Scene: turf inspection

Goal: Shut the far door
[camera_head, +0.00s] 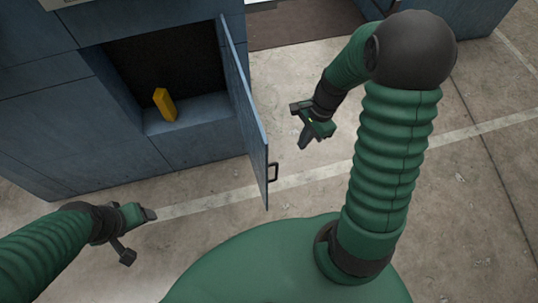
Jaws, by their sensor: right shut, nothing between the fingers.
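A blue panelled cabinet has an open compartment, and its blue door (243,105) stands swung out toward me, seen nearly edge-on. A dark bar handle (273,172) is on the door's right face, near its free end. My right gripper (304,144) is shut and empty, to the right of the door and apart from it, above and right of the handle in the picture. My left gripper (150,214) is at lower left, in front of the cabinet and left of the door's free end, touching nothing visible. Its fingers are too small to tell open or shut.
A yellow block (165,104) stands on the floor of the open compartment (195,112). Another blue unit (455,14) is at top right, with a dark brown mat or floor patch (305,24) to its left. The concrete floor (480,220), marked with pale lines, is clear.

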